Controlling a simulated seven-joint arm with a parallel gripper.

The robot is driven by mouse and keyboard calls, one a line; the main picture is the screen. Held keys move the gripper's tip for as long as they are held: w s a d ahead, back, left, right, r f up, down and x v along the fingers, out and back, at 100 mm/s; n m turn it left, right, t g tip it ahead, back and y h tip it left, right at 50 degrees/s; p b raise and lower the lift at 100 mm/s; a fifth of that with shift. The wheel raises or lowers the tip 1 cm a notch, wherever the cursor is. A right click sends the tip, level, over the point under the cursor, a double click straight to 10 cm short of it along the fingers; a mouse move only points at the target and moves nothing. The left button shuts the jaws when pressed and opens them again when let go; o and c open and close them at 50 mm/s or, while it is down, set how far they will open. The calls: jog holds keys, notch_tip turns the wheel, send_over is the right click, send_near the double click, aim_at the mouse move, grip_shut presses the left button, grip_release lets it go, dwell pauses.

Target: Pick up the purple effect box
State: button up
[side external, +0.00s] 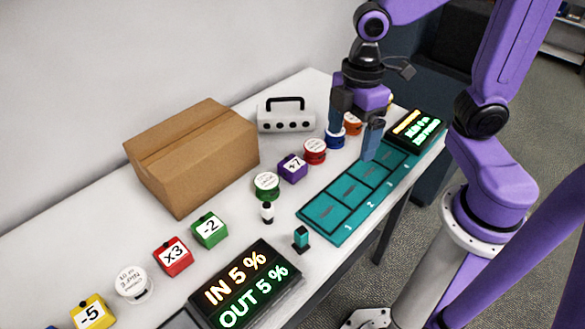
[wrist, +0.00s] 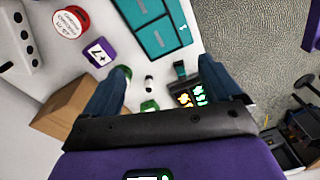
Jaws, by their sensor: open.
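The purple effect box (side external: 292,168) is a small cube with a white "+7" label. It stands on the white table between a green-rimmed round piece and a red-rimmed round piece. It also shows in the wrist view (wrist: 100,52), to the upper left of the left finger. My gripper (side external: 356,125) is open and empty. It is above the table, by the far end of the teal slot mat and well to the right of the purple box in the side view. In the wrist view, nothing is between the fingers (wrist: 163,68) at their height.
A cardboard box (side external: 195,155) stands behind the row. Red (side external: 315,150) and blue round pieces are near the purple box. The teal mat (side external: 342,225) has numbered empty-looking slots. Lit displays (side external: 246,290) stand at both ends. Green (side external: 209,228), red and yellow cubes sit nearer the camera.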

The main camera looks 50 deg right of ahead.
jog(key=w+n, duration=0.2)
jog(key=w, duration=0.8)
jog(key=n+y, duration=0.1)
send_near(293, 163)
jog(key=f, duration=0.5)
jog(key=shift+w+a, duration=0.3)
jog(key=f, duration=0.2)
jog(key=a+f, duration=0.1)
jog(key=f, duration=0.1)
jog(key=shift+s+f, duration=0.1)
jog(key=shift+s, duration=0.3)
jog(key=shift+f, duration=0.6)
jog(key=c, duration=1.1)
